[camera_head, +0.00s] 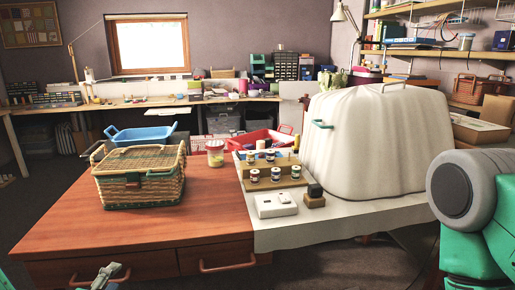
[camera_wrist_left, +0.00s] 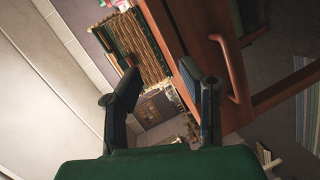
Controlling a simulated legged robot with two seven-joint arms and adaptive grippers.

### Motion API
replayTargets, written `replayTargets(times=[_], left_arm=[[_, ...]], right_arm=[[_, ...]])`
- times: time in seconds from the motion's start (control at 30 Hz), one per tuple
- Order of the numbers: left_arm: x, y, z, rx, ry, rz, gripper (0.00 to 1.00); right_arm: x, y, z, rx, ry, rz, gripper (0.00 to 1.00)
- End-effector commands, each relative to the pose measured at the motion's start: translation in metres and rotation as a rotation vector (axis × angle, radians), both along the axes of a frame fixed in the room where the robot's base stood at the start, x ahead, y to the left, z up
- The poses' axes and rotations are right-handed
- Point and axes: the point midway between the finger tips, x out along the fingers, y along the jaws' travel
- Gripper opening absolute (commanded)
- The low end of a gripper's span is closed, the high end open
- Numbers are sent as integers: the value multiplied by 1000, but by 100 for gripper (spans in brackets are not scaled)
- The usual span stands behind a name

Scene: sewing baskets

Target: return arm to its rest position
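My left gripper (camera_head: 103,277) shows at the bottom left of the head view, low in front of the wooden table (camera_head: 110,230) and near its left drawer. In the left wrist view its two dark fingers (camera_wrist_left: 160,76) stand apart with nothing held between them. That view is tilted and shows a drawer handle (camera_wrist_left: 231,68) to the right of the fingers and a woven basket (camera_wrist_left: 147,55) beyond them. A grey and green part of my right arm shows at the right edge of the head view. My right gripper is out of view.
A lidded wicker basket (camera_head: 140,190) and a jar (camera_head: 215,153) sit on the table. To the right are a wooden spool rack (camera_head: 282,172), a white device (camera_head: 275,204) and a large white-covered object (camera_head: 365,140). Blue (camera_head: 142,134) and red (camera_head: 262,138) bins stand behind.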

Motion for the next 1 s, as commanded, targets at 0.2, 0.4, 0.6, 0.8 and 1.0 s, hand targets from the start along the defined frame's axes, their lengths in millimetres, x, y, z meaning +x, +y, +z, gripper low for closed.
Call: replayTargets(times=[0.2, 0.4, 0.6, 0.8, 1.0], left_arm=[[-34, -35, -57, 212, 251, -211, 35], [-109, -61, -129, 516, 592, -555, 35], [-213, -54, -177, 818, 944, -985, 35], [-257, -42, -185, 921, 1083, -1179, 35], [-260, -41, -186, 926, 1091, -1191, 35]], right_arm=[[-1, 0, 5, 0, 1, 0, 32], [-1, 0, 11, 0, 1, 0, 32], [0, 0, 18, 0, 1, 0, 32], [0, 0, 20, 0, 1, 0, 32], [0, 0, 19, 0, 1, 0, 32]])
